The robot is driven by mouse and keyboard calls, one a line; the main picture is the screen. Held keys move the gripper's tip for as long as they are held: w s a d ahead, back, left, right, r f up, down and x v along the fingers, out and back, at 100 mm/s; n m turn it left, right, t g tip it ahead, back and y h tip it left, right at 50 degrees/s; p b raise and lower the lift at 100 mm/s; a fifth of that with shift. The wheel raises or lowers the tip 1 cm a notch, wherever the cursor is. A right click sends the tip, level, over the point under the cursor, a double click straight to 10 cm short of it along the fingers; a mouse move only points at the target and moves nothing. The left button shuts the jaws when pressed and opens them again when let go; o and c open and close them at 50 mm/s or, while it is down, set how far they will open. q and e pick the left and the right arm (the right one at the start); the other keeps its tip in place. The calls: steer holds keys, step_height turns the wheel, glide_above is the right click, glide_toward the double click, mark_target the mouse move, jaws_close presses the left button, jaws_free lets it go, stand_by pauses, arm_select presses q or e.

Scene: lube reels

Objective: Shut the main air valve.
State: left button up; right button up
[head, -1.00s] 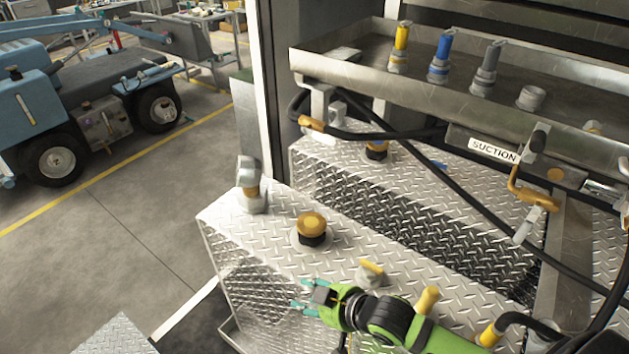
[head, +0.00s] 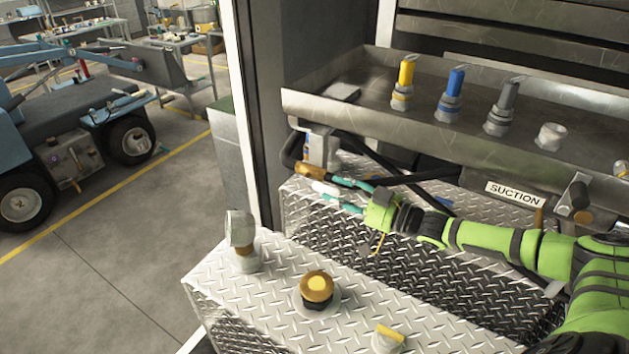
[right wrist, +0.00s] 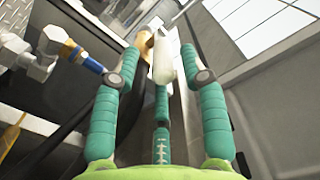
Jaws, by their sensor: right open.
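A brass valve (head: 312,170) sits on the black hose below the left end of the metal tray. Its white lever handle (head: 328,188) points to the right. I take it for the main air valve, but no label on it is readable. My right gripper (head: 332,192) reaches in from the right and is open, with its teal fingers around the handle. In the right wrist view the white handle (right wrist: 163,62) lies between the two spread fingers, with the brass part (right wrist: 145,40) beyond. I cannot tell whether the fingers touch it. My left gripper is not in view.
The metal tray (head: 375,115) with yellow, blue and grey reel nozzles overhangs the valve. A SUCTION label (head: 515,194) is at right. Diamond-plate tanks (head: 235,285) lie below, with a brass-capped filler (head: 317,288). Black hoses run behind my arm.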

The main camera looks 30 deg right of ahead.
mark_target(313, 184)
steer(key=p+x, duration=0.1)
steer(key=x, duration=0.4)
steer(key=shift+s+a+r+p, duration=0.1)
steer(key=shift+r+p, duration=0.1)
steer(key=shift+p, duration=0.15)
steer(key=shift+a+f, duration=0.1)
jaws_close()
